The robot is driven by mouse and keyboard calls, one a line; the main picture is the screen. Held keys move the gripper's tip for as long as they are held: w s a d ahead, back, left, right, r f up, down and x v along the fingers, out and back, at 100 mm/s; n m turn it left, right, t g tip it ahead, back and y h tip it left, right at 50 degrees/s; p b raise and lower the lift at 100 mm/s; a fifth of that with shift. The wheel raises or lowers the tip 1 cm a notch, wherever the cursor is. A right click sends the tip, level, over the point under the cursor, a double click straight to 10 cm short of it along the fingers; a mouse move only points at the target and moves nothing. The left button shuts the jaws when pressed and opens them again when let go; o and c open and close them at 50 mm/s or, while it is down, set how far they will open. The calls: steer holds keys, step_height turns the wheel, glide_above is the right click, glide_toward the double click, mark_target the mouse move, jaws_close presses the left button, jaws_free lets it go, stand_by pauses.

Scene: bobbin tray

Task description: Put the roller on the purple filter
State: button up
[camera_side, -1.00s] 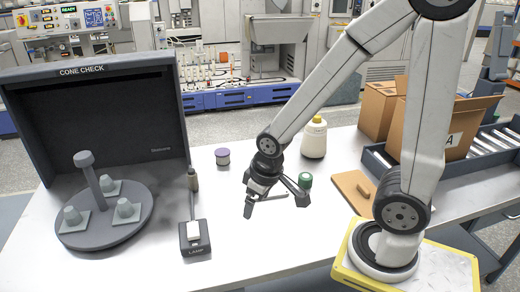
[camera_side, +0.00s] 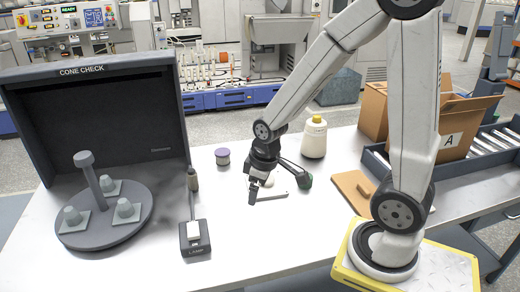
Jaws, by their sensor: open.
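The purple filter (camera_side: 222,156) is a small short cylinder with a purple top, standing on the table left of my gripper. My gripper (camera_side: 272,190) is open and low over the table, with its fingers spread left and right. A small pale rounded thing (camera_side: 268,180) shows between the fingers, partly covered by them. A small dark green cylinder (camera_side: 307,181) stands just beyond the right finger, partly hidden by it. I cannot tell for sure which of these two is the roller, or whether a finger touches either.
A wooden board (camera_side: 352,188) and cardboard boxes (camera_side: 440,125) are at right. The front table is clear.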

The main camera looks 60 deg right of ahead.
steer(key=s+d+f+n, duration=0.1)
steer(key=d+f+n, duration=0.1)
steer(key=d, duration=0.7)
steer(key=s+d+f+n+g, duration=0.1)
steer(key=d+f+n, duration=0.1)
steer(key=d+n, duration=0.3)
steer(key=d+f+n+y, duration=0.1)
steer(key=d+f+n, duration=0.1)
steer(key=d, duration=1)
steer(key=shift+s+d+n+g, duration=0.3)
steer(key=shift+s+d+n, duration=0.1)
steer(key=shift+n, duration=0.4)
steer(key=shift+s+d+f+n, duration=0.3)
steer(key=shift+s+d, duration=0.1)
steer(key=shift+d, duration=0.15)
steer(key=shift+w+a+f, duration=0.1)
steer(key=shift+a+f, duration=0.1)
steer(key=shift+f, duration=1.05)
steer(key=shift+f, duration=0.1)
steer(key=shift+w+a+f, duration=0.1)
steer(key=shift+a+f, duration=0.1)
steer(key=shift+f, duration=1.05)
steer(key=shift+w+a+f, duration=0.1)
steer(key=shift+a+f, duration=0.05)
steer(key=shift+f, duration=1.05)
